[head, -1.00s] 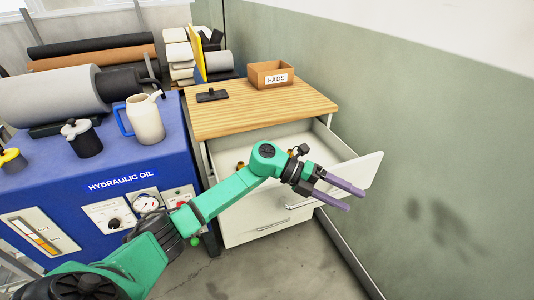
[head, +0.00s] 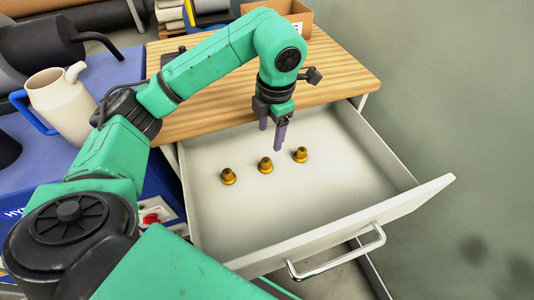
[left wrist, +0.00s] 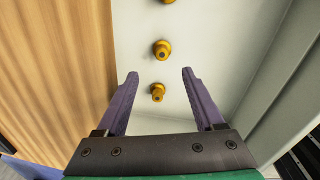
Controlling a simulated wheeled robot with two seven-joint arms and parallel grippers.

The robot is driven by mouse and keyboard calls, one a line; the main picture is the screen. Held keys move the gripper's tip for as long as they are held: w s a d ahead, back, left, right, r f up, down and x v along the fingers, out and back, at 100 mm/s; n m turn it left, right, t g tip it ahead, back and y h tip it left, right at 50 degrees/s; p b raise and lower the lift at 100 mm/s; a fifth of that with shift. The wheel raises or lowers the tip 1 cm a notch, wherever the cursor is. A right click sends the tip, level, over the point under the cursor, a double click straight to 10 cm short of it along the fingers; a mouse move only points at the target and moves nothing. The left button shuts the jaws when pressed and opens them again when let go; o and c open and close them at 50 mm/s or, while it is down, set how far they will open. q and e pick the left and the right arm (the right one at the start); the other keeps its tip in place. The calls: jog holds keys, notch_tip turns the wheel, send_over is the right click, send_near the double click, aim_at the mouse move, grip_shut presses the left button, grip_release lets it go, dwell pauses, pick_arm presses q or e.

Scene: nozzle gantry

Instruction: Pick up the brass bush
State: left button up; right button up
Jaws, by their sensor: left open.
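Three small brass bushes stand in a row on the pale floor of the open drawer: a left one (head: 228,176), a middle one (head: 265,165) and a right one (head: 301,155). My left gripper (head: 272,138) points down over the drawer, open and empty, above the bushes and apart from them. In the left wrist view its purple fingers (left wrist: 160,75) are spread wide. One bush (left wrist: 157,92) shows between them, a second (left wrist: 161,49) lies just beyond the tips, and a third is cut by the top edge. My right gripper is not in view.
The drawer (head: 415,202) has raised walls and a front handle (head: 340,255). The wooden top (head: 335,75) overhangs its back, with an open box (head: 290,12) on it. A jug (head: 60,105) stands at left. A green wall is at right.

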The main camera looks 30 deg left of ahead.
pick_arm(q)
send_over(267, 161)
jog(key=d, duration=0.1)
notch_tip(267, 161, down, 4)
jog(key=f, duration=0.3)
jog(key=f+p, duration=0.1)
jog(key=f, duration=0.1)
jog(key=a+f, duration=0.1)
jog(key=f, duration=0.2)
jog(key=shift+a+f+p, duration=0.1)
jog(key=shift+f+p, duration=0.25)
jog(key=c, duration=0.3)
grip_shut()
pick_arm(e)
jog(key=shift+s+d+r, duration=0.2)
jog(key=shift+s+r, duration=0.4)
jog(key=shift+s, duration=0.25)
